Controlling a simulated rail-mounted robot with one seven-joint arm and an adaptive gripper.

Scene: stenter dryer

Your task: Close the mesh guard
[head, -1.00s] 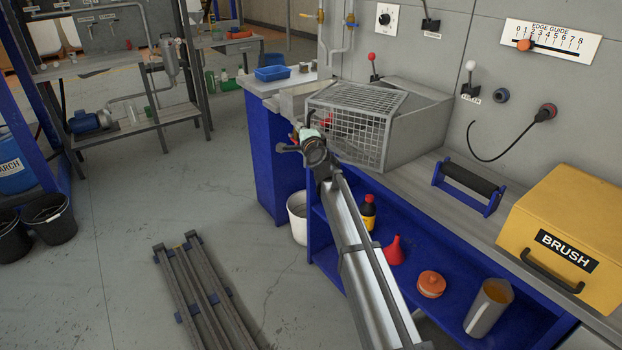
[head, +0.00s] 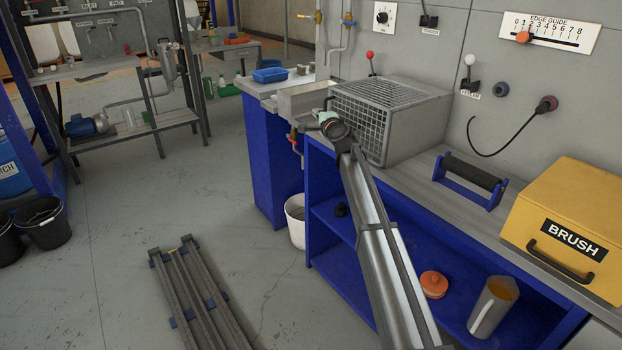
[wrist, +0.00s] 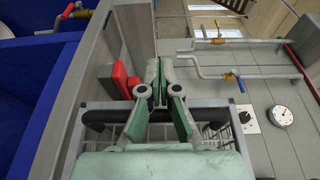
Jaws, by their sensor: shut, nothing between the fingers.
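The mesh guard (head: 372,128) is a grey wire grid on the metal housing (head: 415,125) on the bench. It sits flush against the housing, with grid on the top and front, and no gap shows between them. My gripper (head: 326,117) is at the guard's left front edge, and my arm hides part of the front grid. In the wrist view my gripper (wrist: 160,72) has its green-padded fingers together and empty. The grid (wrist: 80,122) and a dark bar (wrist: 97,119) show behind the fingers there; whether they touch is unclear.
A metal trough (head: 303,101) lies left of the housing, with red-handled valves (head: 294,140) below it. A roller on a blue stand (head: 470,182) and a yellow BRUSH box (head: 568,235) stand right on the bench. The floor to the left is open around grey rails (head: 190,300).

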